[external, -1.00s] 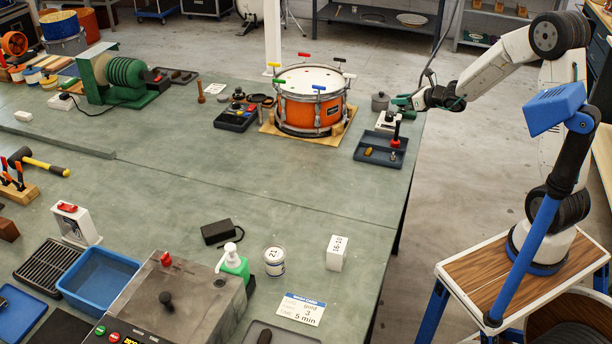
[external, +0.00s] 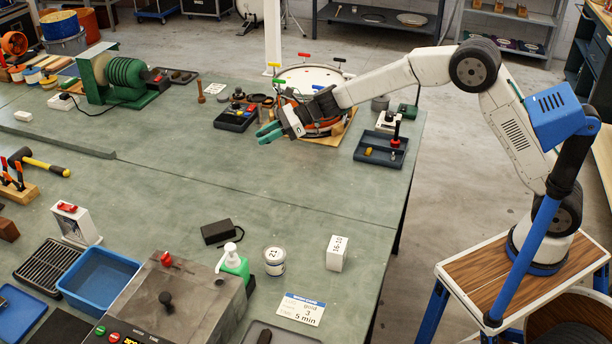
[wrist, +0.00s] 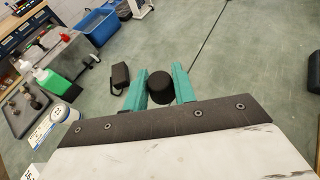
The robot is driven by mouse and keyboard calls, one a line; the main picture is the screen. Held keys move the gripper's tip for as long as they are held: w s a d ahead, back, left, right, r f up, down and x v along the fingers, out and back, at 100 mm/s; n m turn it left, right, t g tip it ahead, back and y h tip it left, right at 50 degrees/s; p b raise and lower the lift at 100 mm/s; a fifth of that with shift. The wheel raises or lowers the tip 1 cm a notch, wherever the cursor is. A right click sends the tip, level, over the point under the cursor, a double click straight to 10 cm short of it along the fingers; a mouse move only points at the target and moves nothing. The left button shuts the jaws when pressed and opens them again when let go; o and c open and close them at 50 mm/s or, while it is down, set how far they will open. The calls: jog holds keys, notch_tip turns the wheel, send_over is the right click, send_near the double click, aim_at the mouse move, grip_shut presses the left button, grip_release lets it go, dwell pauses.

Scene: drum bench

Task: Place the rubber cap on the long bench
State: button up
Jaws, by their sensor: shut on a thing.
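The black rubber cap (wrist: 159,86) is a short round piece held between the two green fingers of my gripper (wrist: 159,88) in the wrist view. In the external view my gripper (external: 268,132) hangs over the long bench (external: 180,165), just in front of the orange drum. The cap is not clearly visible there. My gripper is shut on the cap. The bench top is grey-green, and its surface shows below the cap in the wrist view. The height of the cap above it is hard to tell.
The orange drum (external: 318,78) stands behind my gripper, partly hidden by my arm. A dark tray (external: 380,153) lies right of it, and a small dark tray (external: 235,118) left. The middle of the bench is clear. A black block (external: 218,232) and a can (external: 274,261) stand nearer the front.

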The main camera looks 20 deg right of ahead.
jog(key=s+a+f+n+g, duration=0.1)
jog(key=s+a+n+g, duration=0.3)
jog(key=s+a, duration=1)
jog(key=n+g, duration=0.2)
jog(key=g, duration=0.1)
send_over(213, 266)
jog(key=s, duration=0.2)
jog(key=f, duration=0.2)
jog(key=shift+h, duration=0.4)
notch_tip(213, 266, down, 10)
jog(key=shift+w+a+f, duration=0.1)
jog(key=shift+a+f, duration=0.05)
jog(key=shift+f, duration=2.35)
jog(key=shift+f, duration=0.1)
jog(key=o, duration=1)
